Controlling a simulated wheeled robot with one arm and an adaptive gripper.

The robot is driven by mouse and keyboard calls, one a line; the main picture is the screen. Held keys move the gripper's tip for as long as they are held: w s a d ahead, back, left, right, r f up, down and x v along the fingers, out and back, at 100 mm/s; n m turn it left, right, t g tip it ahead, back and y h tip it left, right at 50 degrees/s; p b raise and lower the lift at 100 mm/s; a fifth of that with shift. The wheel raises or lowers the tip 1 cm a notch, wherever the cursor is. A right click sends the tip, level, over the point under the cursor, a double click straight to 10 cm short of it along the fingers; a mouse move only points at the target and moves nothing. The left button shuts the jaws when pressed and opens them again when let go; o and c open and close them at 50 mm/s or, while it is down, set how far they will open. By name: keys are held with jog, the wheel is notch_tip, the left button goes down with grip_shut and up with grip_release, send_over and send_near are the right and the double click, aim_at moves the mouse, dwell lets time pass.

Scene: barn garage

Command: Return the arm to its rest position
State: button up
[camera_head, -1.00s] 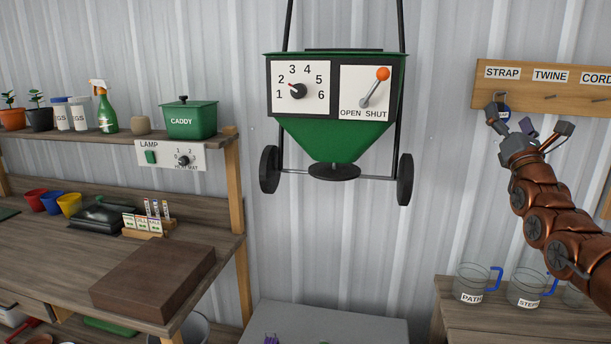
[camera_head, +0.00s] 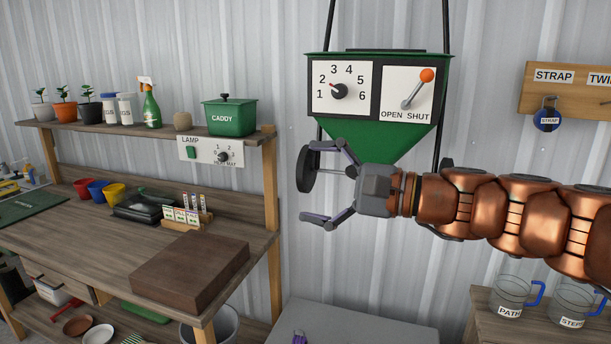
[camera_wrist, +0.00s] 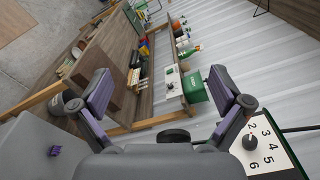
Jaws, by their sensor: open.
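My gripper (camera_head: 326,186) is open and empty. It reaches to the left in the head view, in front of the lower part of the green spreader (camera_head: 372,140). My copper arm comes in from the right edge and hides the spreader's base and most of its right wheel. The left wheel shows just behind the fingers. In the wrist view my two spread fingers (camera_wrist: 163,110) have nothing between them. The blue strap roll (camera_head: 547,120) hangs on the STRAP hook of the wooden board (camera_head: 530,99), apart from my gripper.
A workbench (camera_head: 100,232) with a brown block (camera_head: 190,268) stands at left. A shelf above it holds the green caddy (camera_head: 229,117), a spray bottle and pots. A grey box top (camera_head: 350,325) lies below. Labelled jugs (camera_head: 511,296) stand at lower right.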

jog(key=s+a+f+n+g+h, duration=0.1)
jog(key=s+f+n+g+h, duration=0.25)
jog(key=s+f, duration=0.5)
jog(key=s+f+n+g+h, duration=0.35)
jog(key=s+f, duration=0.25)
jog(key=f, duration=0.6)
jog(key=s+d+f+n+g+h, duration=0.1)
jog(key=s+d+f+h, duration=0.3)
jog(key=d, duration=0.5)
jog(key=s+d+f+n+h, duration=0.1)
jog(key=s+d+f+h, duration=0.4)
jog(key=s+d+f, duration=0.3)
jog(key=shift+s+d+f+g, duration=0.15)
jog(key=shift+s+d+g, duration=0.25)
jog(key=shift+s+d, duration=0.2)
